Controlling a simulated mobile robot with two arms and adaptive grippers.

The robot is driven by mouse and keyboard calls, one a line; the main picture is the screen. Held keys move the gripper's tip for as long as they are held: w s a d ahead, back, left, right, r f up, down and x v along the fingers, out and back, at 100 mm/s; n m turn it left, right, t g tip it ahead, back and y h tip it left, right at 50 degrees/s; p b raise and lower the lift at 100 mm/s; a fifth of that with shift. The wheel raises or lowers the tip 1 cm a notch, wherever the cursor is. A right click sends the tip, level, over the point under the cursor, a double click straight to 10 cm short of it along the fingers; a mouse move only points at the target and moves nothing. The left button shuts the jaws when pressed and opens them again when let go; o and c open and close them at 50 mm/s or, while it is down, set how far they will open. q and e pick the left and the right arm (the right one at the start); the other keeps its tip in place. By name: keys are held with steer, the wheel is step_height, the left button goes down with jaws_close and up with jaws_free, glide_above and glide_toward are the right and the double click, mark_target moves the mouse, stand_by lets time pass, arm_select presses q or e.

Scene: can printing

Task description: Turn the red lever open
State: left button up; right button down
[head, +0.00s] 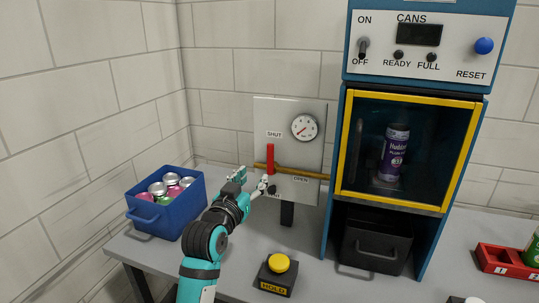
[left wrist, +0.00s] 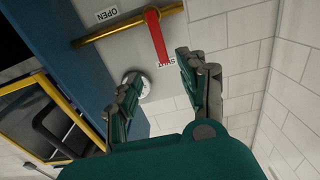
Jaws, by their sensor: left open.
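The red lever (head: 270,158) stands upright on a brass pipe (head: 318,176) across a grey panel, its tip by the SHUT label (head: 274,134). The OPEN label (head: 300,180) is lower right. My left gripper (head: 253,179) is open and empty, in front of the panel near the lever's foot. In the left wrist view the lever (left wrist: 156,34) points toward the space between the open fingertips of the gripper (left wrist: 158,66). I see no clear contact; the exact gap cannot be told. My right gripper is not in view.
A round gauge (head: 304,127) is above right of the lever. A blue cabinet with a yellow-framed window (head: 343,140) stands right, a purple can (head: 394,152) inside. A blue crate (head: 160,218) of cans is at left. A yellow HOLD button (head: 279,263) sits in front on the table.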

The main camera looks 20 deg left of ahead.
mark_target(269, 157)
arm_select(q)
steer(key=w+p, duration=0.1)
steer(key=w, duration=0.6)
steer(key=w+p, duration=0.1)
steer(key=w, duration=0.6)
steer(key=shift+d+f, duration=0.1)
steer(key=shift+d, duration=0.1)
jaws_close()
